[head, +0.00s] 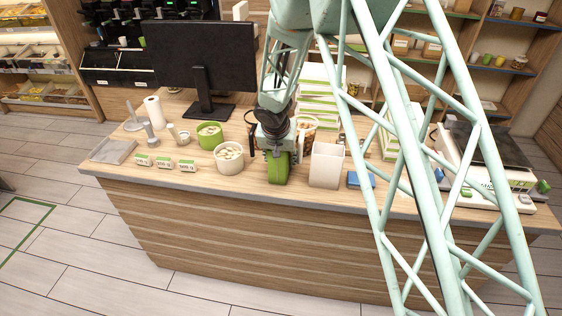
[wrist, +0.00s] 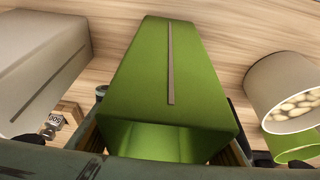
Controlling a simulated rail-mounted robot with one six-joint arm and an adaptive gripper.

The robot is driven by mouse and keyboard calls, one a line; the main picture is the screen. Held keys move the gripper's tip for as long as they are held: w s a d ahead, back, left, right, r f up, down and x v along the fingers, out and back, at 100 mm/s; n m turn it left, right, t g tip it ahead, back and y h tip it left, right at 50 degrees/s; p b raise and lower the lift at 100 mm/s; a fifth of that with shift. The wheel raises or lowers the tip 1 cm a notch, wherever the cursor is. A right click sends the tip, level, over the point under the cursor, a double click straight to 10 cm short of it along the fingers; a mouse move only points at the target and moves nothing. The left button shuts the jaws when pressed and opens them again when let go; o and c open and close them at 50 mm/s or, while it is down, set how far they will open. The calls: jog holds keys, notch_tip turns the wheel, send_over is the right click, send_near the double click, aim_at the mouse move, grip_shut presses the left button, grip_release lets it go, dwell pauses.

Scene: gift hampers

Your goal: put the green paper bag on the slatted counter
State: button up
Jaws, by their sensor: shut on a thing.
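The green paper bag (head: 279,170) is at the front middle of the wood-topped counter (head: 225,184), whose front shows horizontal slats. My gripper (head: 279,150) comes down on the bag from above and is shut on its upper part. In the wrist view the green bag (wrist: 150,65) fills the middle, between my fingers, with a thin brown strip along its side. The bag's base is at or very near the counter top; I cannot tell whether it touches.
A cream bag (head: 326,166) stands close right of the green one. A cream tub (head: 229,158) and a green tub (head: 210,135) stand to the left. A monitor (head: 203,60) is behind; a scale (head: 478,175) is at right.

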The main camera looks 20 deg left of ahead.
aim_at(280, 159)
jog(key=shift+f, duration=0.1)
jog(key=o, duration=1)
jog(key=shift+r, duration=0.25)
jog(key=shift+s+r, duration=0.1)
jog(key=shift+r, duration=0.2)
jog(key=v, duration=1.1)
jog(key=shift+s, duration=0.1)
